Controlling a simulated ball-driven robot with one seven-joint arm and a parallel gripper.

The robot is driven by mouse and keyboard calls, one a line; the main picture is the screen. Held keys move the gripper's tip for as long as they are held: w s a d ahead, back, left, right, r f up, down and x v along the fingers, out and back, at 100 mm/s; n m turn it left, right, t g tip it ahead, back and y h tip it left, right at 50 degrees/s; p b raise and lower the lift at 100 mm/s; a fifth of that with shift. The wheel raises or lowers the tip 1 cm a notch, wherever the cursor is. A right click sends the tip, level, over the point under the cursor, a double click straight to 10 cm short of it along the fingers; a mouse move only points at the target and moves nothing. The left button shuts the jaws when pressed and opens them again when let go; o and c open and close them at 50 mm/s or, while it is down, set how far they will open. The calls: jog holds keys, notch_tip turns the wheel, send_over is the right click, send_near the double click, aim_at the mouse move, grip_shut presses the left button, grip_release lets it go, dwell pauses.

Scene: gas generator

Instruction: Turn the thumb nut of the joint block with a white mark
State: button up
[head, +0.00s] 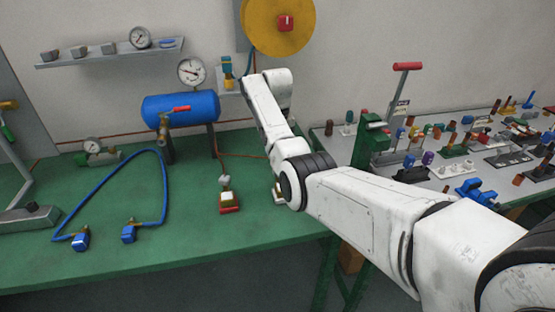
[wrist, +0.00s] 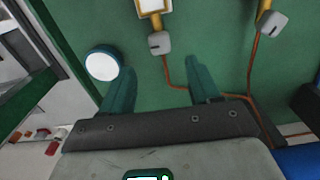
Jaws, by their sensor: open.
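In the wrist view, a joint block with a white face and orange-brown edges (wrist: 153,6) is cut off by the top edge. Its grey thumb nut (wrist: 159,43) lies just below it, on the copper line. My gripper (wrist: 163,84) is open and empty over the green bench, its two green fingers apart; the nut is beyond the fingertips, untouched. A second grey nut (wrist: 273,22) is farther right; its block is mostly out of frame. In the head view, a red-based block with a pale top (head: 229,200) stands left of my arm. My gripper is hidden there by my arm.
A blue tank (head: 181,108) stands on the bench to the left, with a blue hose (head: 164,180) before it. A white disc (wrist: 102,64) lies left of the fingers. A cluttered grey table (head: 430,178) adjoins on the right.

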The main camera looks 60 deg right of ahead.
jog(key=shift+r, duration=1.2)
